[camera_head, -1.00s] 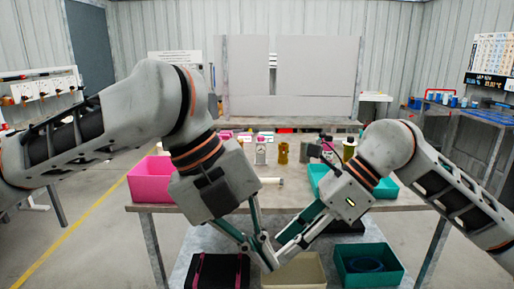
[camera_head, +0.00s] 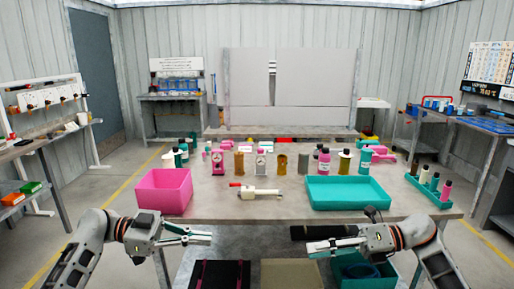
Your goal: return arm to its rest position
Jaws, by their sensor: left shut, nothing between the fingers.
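My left gripper (camera_head: 209,238) is low at the left, in front of the table's near edge. Its fingers are together with nothing between them, pointing right. My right gripper (camera_head: 309,247) is low at the right, its fingers pointing left. I cannot tell whether they are fully together. It is in front of a black object (camera_head: 300,232), which it partly hides. Both arms are folded low and the grippers are well apart.
The table (camera_head: 230,208) holds a pink bin (camera_head: 163,192), a teal tray (camera_head: 347,193), a white tool with a red tip (camera_head: 262,193) and several bottles and gauges behind. Below the front edge are a black box (camera_head: 219,275), a beige bin (camera_head: 291,275) and a teal bin (camera_head: 367,273).

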